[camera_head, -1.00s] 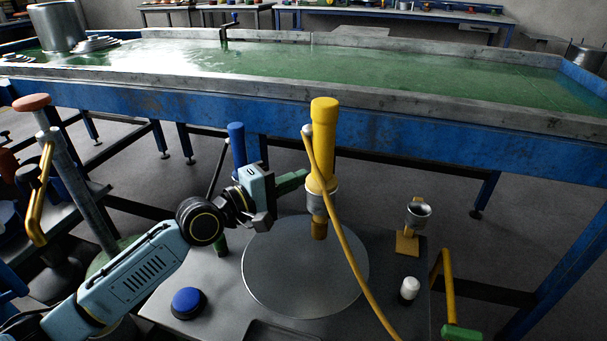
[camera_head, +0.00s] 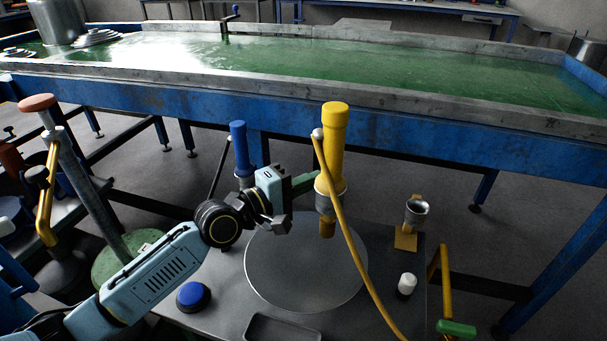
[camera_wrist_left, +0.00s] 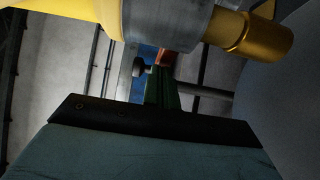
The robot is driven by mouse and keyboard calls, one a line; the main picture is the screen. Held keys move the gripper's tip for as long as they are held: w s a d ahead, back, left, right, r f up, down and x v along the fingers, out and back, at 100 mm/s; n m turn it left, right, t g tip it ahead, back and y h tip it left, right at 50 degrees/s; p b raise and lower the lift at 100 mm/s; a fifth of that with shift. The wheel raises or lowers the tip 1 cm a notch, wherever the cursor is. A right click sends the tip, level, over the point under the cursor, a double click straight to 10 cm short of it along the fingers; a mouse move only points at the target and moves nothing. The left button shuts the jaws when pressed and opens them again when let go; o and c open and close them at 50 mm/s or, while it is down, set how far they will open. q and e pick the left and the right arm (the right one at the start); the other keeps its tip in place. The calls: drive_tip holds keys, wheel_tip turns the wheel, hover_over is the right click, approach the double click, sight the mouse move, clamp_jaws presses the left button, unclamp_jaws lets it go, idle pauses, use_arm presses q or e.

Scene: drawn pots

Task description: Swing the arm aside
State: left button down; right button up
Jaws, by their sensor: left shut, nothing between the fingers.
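A yellow cylindrical tool (camera_head: 333,150) with a grey collar and a copper-coloured tip stands upright above the right part of a round grey disc (camera_head: 290,270). A yellow hose (camera_head: 350,250) runs from its side down to the front. My left gripper (camera_head: 306,183) is shut and empty, its green fingers against or very close to the tool's left side; I cannot tell if they touch. In the left wrist view the green fingers (camera_wrist_left: 162,90) point away below the yellow tool (camera_wrist_left: 60,10), which crosses the top. My right gripper is not in view.
A blue cylinder (camera_head: 239,150) stands behind my left wrist. A blue button (camera_head: 193,296), a metal cup on a yellow stand (camera_head: 405,240), a white knob (camera_head: 407,283) and a green-handled yellow rod (camera_head: 445,270) surround the disc. A long blue-framed trough (camera_head: 400,130) lies beyond.

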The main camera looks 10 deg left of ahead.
use_arm(q)
drive_tip(key=shift+s+d, duration=0.1)
drive_tip(key=shift+d, duration=0.35)
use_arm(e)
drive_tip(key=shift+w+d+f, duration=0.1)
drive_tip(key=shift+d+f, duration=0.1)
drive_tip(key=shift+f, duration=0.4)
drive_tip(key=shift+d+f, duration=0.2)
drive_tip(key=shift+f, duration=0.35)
